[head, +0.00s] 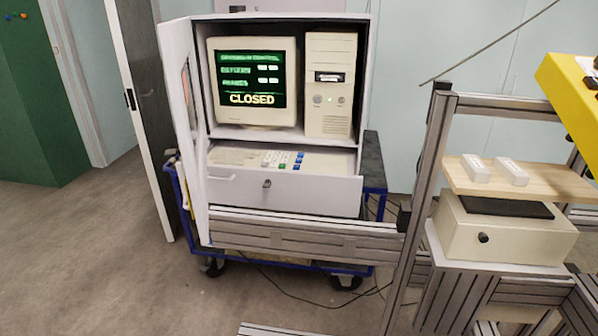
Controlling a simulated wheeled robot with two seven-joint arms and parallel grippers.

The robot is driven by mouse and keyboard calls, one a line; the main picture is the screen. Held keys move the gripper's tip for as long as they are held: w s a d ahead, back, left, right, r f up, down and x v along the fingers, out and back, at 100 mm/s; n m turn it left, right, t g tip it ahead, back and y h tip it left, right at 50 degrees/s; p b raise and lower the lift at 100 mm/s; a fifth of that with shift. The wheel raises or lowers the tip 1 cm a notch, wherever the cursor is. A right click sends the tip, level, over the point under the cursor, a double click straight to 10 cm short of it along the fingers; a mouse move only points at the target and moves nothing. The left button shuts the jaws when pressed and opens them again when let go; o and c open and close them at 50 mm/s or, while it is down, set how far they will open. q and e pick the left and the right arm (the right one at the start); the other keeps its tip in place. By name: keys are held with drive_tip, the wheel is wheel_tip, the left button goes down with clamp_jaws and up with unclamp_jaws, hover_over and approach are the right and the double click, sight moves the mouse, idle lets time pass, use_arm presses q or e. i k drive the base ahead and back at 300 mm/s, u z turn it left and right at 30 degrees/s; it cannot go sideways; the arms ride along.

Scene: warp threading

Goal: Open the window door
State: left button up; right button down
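A white cabinet (361,90) stands on a blue wheeled cart, slightly left of the middle. Its door (200,190) is hinged on the left and stands swung outward, seen at a steep angle. A narrow window (187,90) shows in the door's upper part. Inside are a beige monitor (292,85) reading "CLOSED" and a computer case (330,85). Below them a drawer (310,195) is pulled out, with a keypad (283,160) inside. Neither of my grippers is in view.
A metal profile frame (430,150) stands right of the cabinet, with a rail (300,238) crossing in front of the cart. A beige box (500,238) and a wooden shelf (530,180) are at right. Grey floor (80,260) at left is clear. Cables lie below the cart.

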sight(174, 37)
drive_tip(key=z, duration=0.2)
drive_tip(key=i, duration=0.8)
drive_tip(key=u, duration=1.8)
